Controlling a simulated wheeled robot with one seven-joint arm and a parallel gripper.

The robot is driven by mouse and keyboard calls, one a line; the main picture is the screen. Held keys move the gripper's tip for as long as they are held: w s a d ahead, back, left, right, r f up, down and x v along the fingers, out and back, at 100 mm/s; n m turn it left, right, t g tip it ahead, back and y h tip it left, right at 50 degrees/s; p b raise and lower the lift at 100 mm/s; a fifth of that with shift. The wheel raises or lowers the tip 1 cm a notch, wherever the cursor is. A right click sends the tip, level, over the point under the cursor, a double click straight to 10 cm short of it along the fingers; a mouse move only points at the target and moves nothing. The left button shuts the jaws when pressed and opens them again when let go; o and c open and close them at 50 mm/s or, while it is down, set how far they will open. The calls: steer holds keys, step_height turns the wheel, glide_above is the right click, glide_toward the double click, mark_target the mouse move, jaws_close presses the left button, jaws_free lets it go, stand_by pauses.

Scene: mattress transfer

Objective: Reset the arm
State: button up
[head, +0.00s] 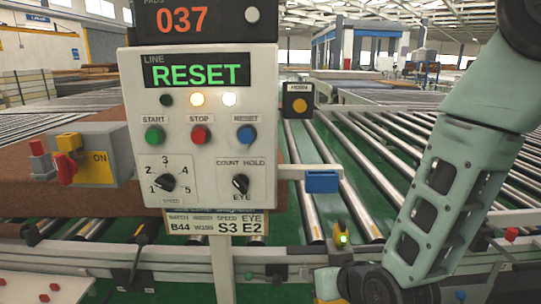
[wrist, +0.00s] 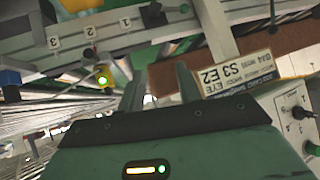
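My arm comes down the right side of the head view, its pale green links in front of the roller conveyor. My gripper (wrist: 160,80) shows in the wrist view, where its two dark fingers stand apart with nothing between them. It is not clear in the head view. The control box (head: 205,130) stands at centre-left with a green RESET on its display (head: 196,71). It has a green START button (head: 155,136), a red STOP button (head: 200,136) and a blue RESET button (head: 246,136). The box's lower panel (wrist: 297,120) shows at the right of the wrist view.
A grey switch box (head: 100,155) with red and yellow handles is left of the control box. A blue block (head: 322,182) sits on a bracket to its right. A yellow sensor with a green light (head: 342,236) is on the front rail. Roller conveyors (head: 385,150) fill the background.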

steer(key=s+d+r+n+g+h+p, duration=0.1)
steer(key=s+r+g, duration=0.3)
steer(key=s, duration=0.6)
steer(key=s+d+r+n+g+h+p, duration=0.2)
steer(key=s+r, duration=0.5)
steer(key=s, duration=0.4)
steer(key=d+n+g, duration=0.1)
steer(key=n+g, duration=0.1)
steer(key=g, duration=0.1)
steer(key=shift+s+r+g+h, duration=0.15)
steer(key=shift+s+g+h, duration=0.15)
steer(key=shift+h, duration=0.1)
steer(key=shift+a, duration=0.1)
stand_by(1.1)
